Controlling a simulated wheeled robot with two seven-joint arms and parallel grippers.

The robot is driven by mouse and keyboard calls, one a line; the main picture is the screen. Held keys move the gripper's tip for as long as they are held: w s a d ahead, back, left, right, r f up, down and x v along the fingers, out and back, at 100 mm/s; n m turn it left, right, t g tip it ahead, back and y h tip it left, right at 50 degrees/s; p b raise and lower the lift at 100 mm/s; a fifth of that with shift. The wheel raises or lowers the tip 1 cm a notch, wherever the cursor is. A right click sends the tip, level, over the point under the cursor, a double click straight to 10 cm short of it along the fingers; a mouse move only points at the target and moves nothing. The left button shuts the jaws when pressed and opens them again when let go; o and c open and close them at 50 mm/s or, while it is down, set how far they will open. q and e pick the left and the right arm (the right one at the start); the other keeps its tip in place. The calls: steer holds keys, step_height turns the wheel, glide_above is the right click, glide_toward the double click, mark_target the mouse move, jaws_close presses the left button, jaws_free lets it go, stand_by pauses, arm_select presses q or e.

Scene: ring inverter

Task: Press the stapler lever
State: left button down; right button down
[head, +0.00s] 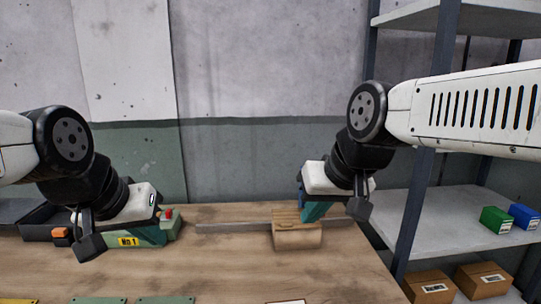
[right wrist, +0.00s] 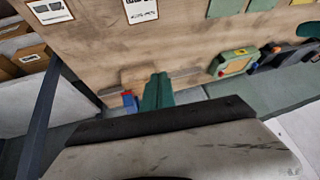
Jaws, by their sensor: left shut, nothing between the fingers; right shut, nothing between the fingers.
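I cannot make out a stapler for certain. A light brown wooden block (head: 297,239) stands on the table right of centre in the head view. It also shows in the right wrist view (right wrist: 136,75). My right gripper (head: 312,212) is shut and empty, its teal fingers pointing down just behind the block's top; I cannot tell whether they touch it. My left gripper (head: 150,238) is shut and empty over a green box (head: 172,228) with a red button.
A grey strip (head: 235,227) lies along the table's back. A dark tray (head: 38,226) is at the left. Metal shelves (head: 440,226) with green and blue boxes stand close on the right. The table's middle (head: 200,265) is clear, with flat cards along its front.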

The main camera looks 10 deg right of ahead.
steer(key=w+d+r+g, duration=0.1)
steer(key=w+d+r, duration=0.3)
steer(key=w+r, duration=0.2)
steer(key=w+d+r+g+h, duration=0.1)
steer(key=w+d+r, duration=0.3)
steer(key=w, duration=0.5)
steer(key=w+d+r+m+g+h, duration=0.1)
steer(key=w+d+r+g, duration=0.1)
steer(key=w+d+r, duration=0.2)
steer(key=w+r, duration=0.3)
steer(key=r, duration=0.1)
steer(key=shift+w, duration=0.35)
steer(key=shift+f, duration=0.1)
steer(key=f, duration=1.2)
steer(key=shift+w+f, duration=0.15)
steer(key=shift+w, duration=0.25)
steer(key=shift+s+f, duration=0.1)
steer(key=shift+f, duration=0.5)
